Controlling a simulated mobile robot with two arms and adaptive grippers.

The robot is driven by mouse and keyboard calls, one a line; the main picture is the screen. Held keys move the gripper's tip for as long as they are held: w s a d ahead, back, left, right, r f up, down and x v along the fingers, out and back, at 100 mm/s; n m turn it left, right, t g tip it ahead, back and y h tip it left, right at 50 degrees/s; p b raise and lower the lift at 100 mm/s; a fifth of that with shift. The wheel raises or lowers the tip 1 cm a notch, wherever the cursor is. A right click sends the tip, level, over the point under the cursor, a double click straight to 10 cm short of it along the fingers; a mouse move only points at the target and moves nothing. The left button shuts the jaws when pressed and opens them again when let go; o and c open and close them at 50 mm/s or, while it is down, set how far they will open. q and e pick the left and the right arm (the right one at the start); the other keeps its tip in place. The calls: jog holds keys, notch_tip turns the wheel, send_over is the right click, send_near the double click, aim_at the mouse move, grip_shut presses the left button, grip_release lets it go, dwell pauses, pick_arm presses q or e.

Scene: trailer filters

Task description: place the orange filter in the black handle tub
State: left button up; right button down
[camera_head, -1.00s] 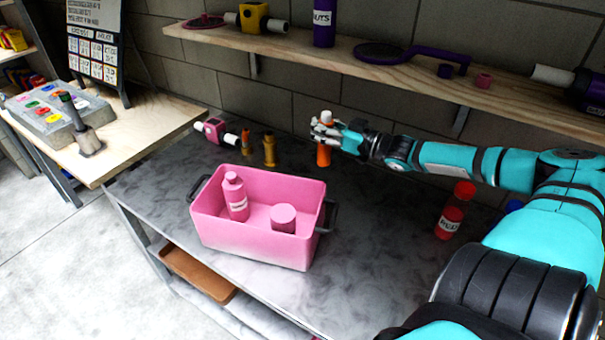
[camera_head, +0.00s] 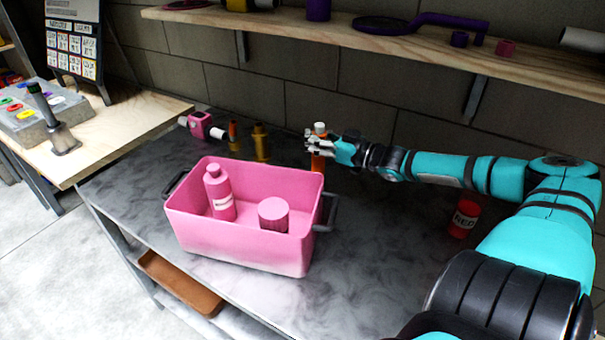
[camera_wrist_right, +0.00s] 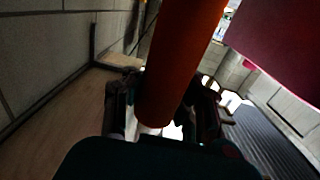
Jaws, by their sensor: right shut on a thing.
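An orange filter (camera_head: 318,163) with a white top stands roughly upright in my right gripper (camera_head: 317,145), behind the right end of the tub. In the right wrist view the orange filter (camera_wrist_right: 180,65) fills the middle, between the fingers of my right gripper (camera_wrist_right: 163,112), which is shut on it. The pink tub with black handles (camera_head: 240,247) stands on the grey table. It holds a pink bottle (camera_head: 220,193) and a pink cylinder (camera_head: 273,214). I cannot tell whether the filter's lower end touches the table. My left gripper is not in view.
Behind the tub stand a gold fitting (camera_head: 261,143), a smaller orange-gold piece (camera_head: 233,135) and a pink box-like part (camera_head: 199,125). A red labelled jar (camera_head: 464,217) is under my right arm. A wooden shelf (camera_head: 400,42) runs above the grey table (camera_head: 345,250).

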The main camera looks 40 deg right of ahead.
aim_at(318, 163)
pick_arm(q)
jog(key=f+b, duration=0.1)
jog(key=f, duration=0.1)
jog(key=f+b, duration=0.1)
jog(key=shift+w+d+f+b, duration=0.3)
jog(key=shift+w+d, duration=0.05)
pick_arm(e)
notch_tip(318, 163, down, 8)
jog(key=shift+f, duration=0.2)
jog(key=c, duration=1.9)
grip_release()
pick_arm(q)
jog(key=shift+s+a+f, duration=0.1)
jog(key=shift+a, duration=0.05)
pick_arm(e)
jog(key=o, duration=0.8)
jog(key=shift+f, duration=0.1)
jog(key=shift+c, duration=0.2)
